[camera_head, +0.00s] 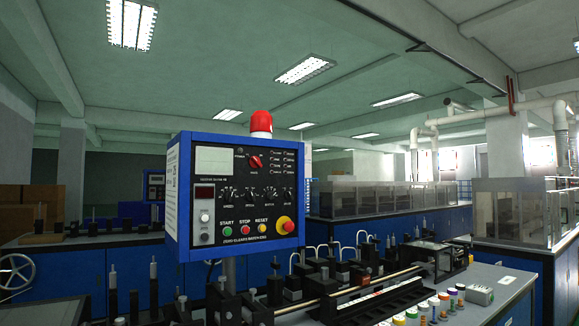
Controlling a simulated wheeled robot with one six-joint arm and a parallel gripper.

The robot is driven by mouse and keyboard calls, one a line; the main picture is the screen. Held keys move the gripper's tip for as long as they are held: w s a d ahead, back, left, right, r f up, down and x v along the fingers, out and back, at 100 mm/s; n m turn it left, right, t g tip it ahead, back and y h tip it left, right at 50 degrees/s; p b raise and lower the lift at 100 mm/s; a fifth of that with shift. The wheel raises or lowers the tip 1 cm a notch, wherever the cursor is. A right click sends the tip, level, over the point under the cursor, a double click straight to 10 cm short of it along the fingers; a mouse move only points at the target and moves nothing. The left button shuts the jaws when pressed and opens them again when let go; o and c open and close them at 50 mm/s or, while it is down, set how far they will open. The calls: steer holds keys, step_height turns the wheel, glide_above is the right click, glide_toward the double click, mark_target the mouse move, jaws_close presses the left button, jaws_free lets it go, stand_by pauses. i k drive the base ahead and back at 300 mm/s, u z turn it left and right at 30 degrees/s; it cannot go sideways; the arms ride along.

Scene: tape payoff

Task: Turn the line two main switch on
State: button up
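A blue-framed control panel (173,215) stands on a post near the middle of the view, its dark face towards me. A red rotary switch (255,161) sits in its upper part, its handle tilted; the label under it is too small to read surely. I cannot tell which line this panel belongs to. Below are a row of small black knobs, a green START button (227,230), a red STOP button (245,229), a yellow RESET button (262,228) and a red mushroom button (286,225) on yellow. Another blue panel (154,185) shows far behind at left. My gripper is not in view.
A red beacon (261,122) tops the panel. Machine rails and upright rods (345,293) fill the space below and right of it. Several coloured spools or caps (443,303) stand on the grey bench (505,290). A handwheel (15,272) is at far left.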

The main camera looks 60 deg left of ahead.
mark_target(255, 162)
steer(key=u, duration=0.4)
steer(key=i, duration=0.95)
steer(key=u, duration=1.65)
steer(key=i, duration=0.7)
steer(key=u, duration=0.7)
